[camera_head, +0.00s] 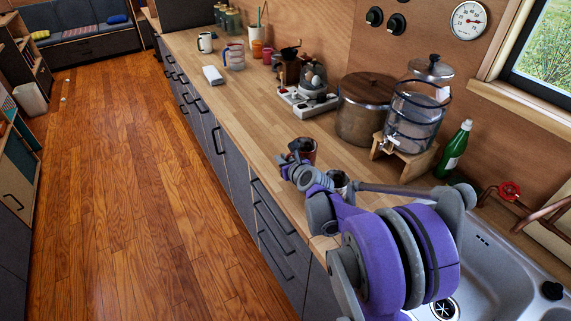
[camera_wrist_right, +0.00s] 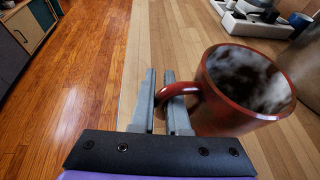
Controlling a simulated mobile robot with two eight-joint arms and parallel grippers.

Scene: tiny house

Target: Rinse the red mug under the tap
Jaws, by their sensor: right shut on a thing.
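The red mug (camera_head: 308,147) is over the wooden counter in the head view, partly hidden by my right arm. In the right wrist view the mug (camera_wrist_right: 235,112) is large, its opening up, its inside dark with whitish patches. My right gripper (camera_wrist_right: 164,88) is shut on the mug's handle, with the bowl to the right of the fingers. I cannot tell if the mug touches the counter. A red valve wheel (camera_head: 509,191) on copper pipes is at the right, by the metal sink (camera_head: 492,262). The pipe's outlet is not clear. My left gripper is out of view.
A glass dispenser (camera_head: 412,122) on a wooden stand, a large lidded pot (camera_head: 364,112) and a green bottle (camera_head: 454,150) stand behind the mug. A white power strip (camera_head: 305,103) lies farther back.

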